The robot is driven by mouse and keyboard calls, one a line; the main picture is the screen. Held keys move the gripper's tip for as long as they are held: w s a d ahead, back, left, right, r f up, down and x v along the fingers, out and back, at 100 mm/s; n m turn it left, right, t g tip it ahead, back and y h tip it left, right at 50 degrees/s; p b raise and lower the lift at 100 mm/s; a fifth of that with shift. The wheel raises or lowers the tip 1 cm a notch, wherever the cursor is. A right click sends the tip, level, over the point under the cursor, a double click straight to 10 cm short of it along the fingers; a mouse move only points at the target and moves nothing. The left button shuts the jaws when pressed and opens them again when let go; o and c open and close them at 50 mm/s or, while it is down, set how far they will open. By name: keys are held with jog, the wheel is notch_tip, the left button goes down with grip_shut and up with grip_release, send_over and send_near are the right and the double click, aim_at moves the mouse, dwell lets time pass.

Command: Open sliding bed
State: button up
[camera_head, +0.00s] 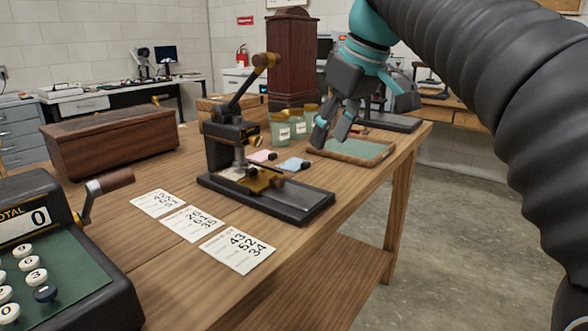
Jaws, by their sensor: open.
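A black press with a brass-knobbed lever (240,92) stands on the wooden table, its lever raised to the upper right. Its long black base (306,206) runs towards the lower right. A brass-coloured bed (262,181) with a small dark knob sits low on the base, under the press head. I cannot tell exactly how far the bed is slid along the base. My gripper (335,130) is open and empty, pointing down. In the picture it is to the upper right of the press, apart from it, above the table's far right part.
A green-topped tray (345,151) and glass jars (280,128) stand behind the press. Three number cards (190,223) lie in front. A cash register (60,265) and a wooden box (110,142) are left. The floor (450,230) to the right is clear.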

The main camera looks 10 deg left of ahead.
jog(key=n, duration=0.2)
send_near(281, 179)
jog(key=shift+g, duration=0.4)
jog(key=x, duration=0.3)
jog(key=b+x, duration=0.1)
jog(key=x, duration=0.5)
jog(key=shift+w, duration=0.35)
grip_shut()
